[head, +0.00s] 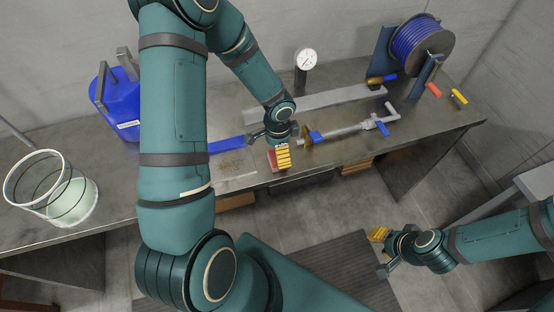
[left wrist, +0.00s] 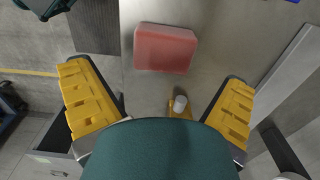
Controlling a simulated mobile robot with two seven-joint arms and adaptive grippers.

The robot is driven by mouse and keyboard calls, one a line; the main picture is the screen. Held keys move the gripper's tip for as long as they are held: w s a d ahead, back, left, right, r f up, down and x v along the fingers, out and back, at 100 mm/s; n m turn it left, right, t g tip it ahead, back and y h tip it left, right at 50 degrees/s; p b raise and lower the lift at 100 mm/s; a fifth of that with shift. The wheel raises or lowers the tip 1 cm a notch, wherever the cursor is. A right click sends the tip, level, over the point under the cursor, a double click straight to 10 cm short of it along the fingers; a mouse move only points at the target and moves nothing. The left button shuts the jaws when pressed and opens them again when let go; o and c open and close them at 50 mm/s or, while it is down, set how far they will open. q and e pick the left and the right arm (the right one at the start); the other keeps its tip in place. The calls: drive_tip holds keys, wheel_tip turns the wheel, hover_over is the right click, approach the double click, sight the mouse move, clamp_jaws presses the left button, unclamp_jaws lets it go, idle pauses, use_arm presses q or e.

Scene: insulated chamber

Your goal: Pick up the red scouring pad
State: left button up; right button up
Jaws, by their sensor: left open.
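The red scouring pad (left wrist: 165,48) lies flat on the metal bench near its front edge. In the left wrist view it is ahead of my left gripper (left wrist: 155,74), between the lines of the two yellow fingers and apart from both. In the head view a small part of the pad (head: 271,160) shows beside the yellow finger; the rest is hidden by my left gripper (head: 281,157). That gripper is open and empty above the bench. My right gripper (head: 381,252) is open and empty, off the bench in front of it.
A metal pipe with blue-handled valves (head: 345,132) lies right of the pad.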

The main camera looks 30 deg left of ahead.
use_arm(q)
drive_tip(key=f, duration=0.5)
drive_tip(key=shift+w+a, duration=0.1)
drive_tip(key=shift+a, duration=0.1)
drive_tip(key=shift+r, duration=0.1)
drive_tip(key=c, duration=0.9)
wheel_tip(320, 180, up, 10)
drive_tip(key=shift+p, duration=0.55)
drive_tip(key=shift+o, duration=0.5)
drive_tip(key=shift+c, duration=0.9)
